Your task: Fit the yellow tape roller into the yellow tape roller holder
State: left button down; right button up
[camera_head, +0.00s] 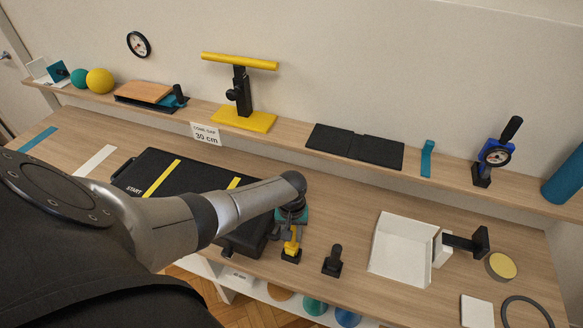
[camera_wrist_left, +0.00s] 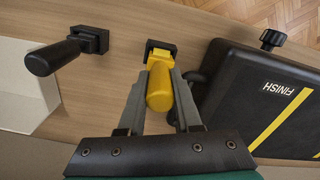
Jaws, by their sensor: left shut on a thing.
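The yellow tape roller (camera_head: 293,244) is a short yellow handle over a small dark block on the table. It also shows in the left wrist view (camera_wrist_left: 160,88), between my fingers. My left gripper (camera_head: 287,229) is shut on the yellow handle from above; its two grey fingers flank it in the left wrist view (camera_wrist_left: 160,82). The dark block, seemingly the yellow tape roller holder (camera_wrist_left: 160,43), is at the handle's far end, with a yellow part at its mouth. I cannot tell how deeply the roller sits in it. My right gripper is out of view.
A similar black handle on a black block (camera_head: 332,262) stands close to the right. A black case with yellow stripes (camera_head: 190,178) lies to the left. A white tray (camera_head: 400,248) is farther right. The table behind the blocks is clear.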

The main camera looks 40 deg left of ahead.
pick_arm(q)
jog(key=shift+f+b, duration=0.85)
jog(key=shift+f, duration=0.25)
jog(key=c, duration=0.5)
grip_release()
jog(key=shift+r, duration=0.1)
notch_tip(320, 180, up, 14)
jog(key=p, duration=0.4)
jog(key=shift+r, duration=0.6)
